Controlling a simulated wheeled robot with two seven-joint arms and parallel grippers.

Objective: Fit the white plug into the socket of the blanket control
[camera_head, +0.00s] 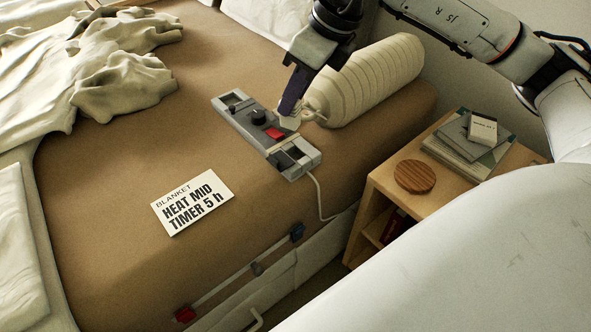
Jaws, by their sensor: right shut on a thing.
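The blanket control (246,122), a long grey box with a dark knob, a red switch and dark parts at both ends, lies on the brown bed surface. My right gripper (290,108) is shut on the white plug (291,120) and holds it at the right long side of the control, close to the red switch. The socket is not clearly seen, and I cannot tell whether the plug touches it. My left gripper is not in view.
A ribbed cream bolster (378,80) lies just right of the plug. A cord (319,195) runs off the control's near end. A wooden bedside table (460,182) holds books and a round coaster (415,176). Crumpled cloth (125,80) lies left.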

